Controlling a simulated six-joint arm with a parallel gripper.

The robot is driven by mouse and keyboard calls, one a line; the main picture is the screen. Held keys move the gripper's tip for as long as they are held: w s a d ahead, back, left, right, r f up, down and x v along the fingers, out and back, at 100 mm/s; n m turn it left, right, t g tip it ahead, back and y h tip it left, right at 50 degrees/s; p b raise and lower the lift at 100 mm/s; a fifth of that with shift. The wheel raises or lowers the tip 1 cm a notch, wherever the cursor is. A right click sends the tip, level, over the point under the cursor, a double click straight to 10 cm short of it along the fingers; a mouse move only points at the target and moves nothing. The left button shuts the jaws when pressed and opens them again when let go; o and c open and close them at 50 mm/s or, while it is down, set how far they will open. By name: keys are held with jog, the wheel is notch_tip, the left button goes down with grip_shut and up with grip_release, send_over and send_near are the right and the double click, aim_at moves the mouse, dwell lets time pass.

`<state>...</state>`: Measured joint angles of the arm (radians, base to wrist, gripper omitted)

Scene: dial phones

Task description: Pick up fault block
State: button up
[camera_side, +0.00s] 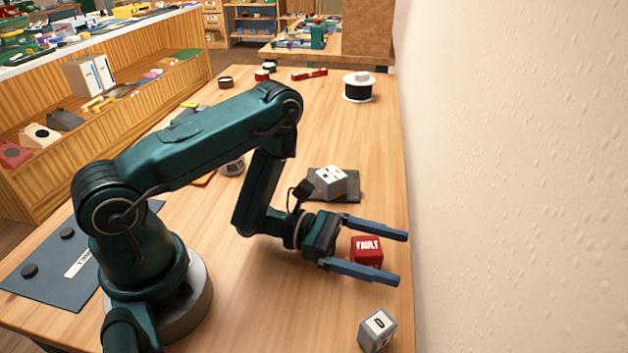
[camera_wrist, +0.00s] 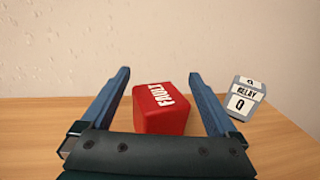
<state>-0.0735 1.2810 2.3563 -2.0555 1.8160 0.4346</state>
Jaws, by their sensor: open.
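The fault block (camera_side: 367,252) is a red cube with white "FAULT" lettering, resting on the wooden table close to its right edge in the side view. My gripper (camera_side: 400,258) is open, with its two blue fingers on either side of the block. In the wrist view the fault block (camera_wrist: 161,109) stands between the fingers of my gripper (camera_wrist: 158,74), with a gap on each side. The fingers reach past it, and the gripper body hides its lower near part.
A grey relay block (camera_wrist: 244,98) stands right of the fingers in the wrist view; a grey block (camera_side: 377,330) sits at the side view's near edge. Another grey block (camera_side: 330,182) rests on a dark mat (camera_side: 349,192) behind. The wall (camera_side: 500,180) runs along the table's right edge.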

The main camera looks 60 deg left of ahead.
jog(key=shift+w+d, duration=0.1)
jog(key=shift+d, duration=0.05)
jog(key=c, duration=1.3)
jog(key=shift+r, duration=0.1)
